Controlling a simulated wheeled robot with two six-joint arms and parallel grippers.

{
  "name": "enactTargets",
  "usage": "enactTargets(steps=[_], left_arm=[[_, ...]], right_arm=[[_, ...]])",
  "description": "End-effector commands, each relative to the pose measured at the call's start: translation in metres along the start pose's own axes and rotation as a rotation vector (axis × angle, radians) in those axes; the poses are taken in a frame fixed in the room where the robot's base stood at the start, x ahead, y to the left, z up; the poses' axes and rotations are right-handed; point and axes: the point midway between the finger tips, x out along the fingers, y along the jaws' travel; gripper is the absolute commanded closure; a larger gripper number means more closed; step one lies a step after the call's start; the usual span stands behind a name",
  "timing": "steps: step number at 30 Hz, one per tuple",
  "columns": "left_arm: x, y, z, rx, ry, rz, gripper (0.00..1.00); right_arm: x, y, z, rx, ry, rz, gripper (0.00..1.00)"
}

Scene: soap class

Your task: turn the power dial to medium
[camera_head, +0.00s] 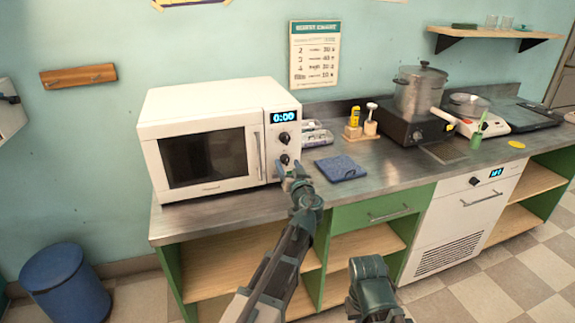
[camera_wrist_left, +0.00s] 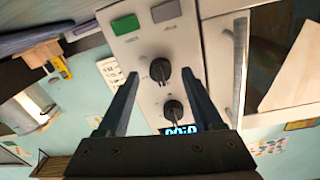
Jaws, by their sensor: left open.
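The white microwave (camera_head: 205,140) stands on the counter, its display (camera_head: 284,117) reading 0:00. Two black dials sit below the display: an upper dial (camera_head: 284,138) and a lower dial (camera_head: 285,159). I cannot read which is the power dial. My left gripper (camera_head: 293,170) is at the panel by the lower dial. In the left wrist view, which is upside down, the lower dial (camera_wrist_left: 160,70) appears between the open fingers (camera_wrist_left: 160,74), with no clear contact. The upper dial (camera_wrist_left: 173,110) is nearer the palm. My right gripper does not show.
A blue folded cloth (camera_head: 341,168) lies right of the microwave. The door handle (camera_wrist_left: 239,70) runs close beside the panel and one finger. A green button (camera_wrist_left: 125,25) and a grey button (camera_wrist_left: 166,11) are beyond the lower dial. A pot (camera_head: 418,92) stands farther right.

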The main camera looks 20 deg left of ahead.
Motion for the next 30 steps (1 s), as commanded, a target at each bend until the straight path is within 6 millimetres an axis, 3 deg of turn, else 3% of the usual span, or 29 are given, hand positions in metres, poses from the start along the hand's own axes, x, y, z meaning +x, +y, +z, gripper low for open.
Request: enactTargets(steps=[13, 24, 30], left_arm=[[0.0092, -0.0003, 0.0001, 0.0, 0.0, 0.0, 0.32], [0.009, -0.0003, 0.0001, 0.0, 0.0, 0.0, 0.97], [0.0089, -0.0002, 0.0, 0.001, 0.0, 0.0, 1.0]], right_arm=[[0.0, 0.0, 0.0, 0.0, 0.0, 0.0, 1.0], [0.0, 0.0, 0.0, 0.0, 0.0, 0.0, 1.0], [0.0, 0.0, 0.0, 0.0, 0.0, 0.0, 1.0]])
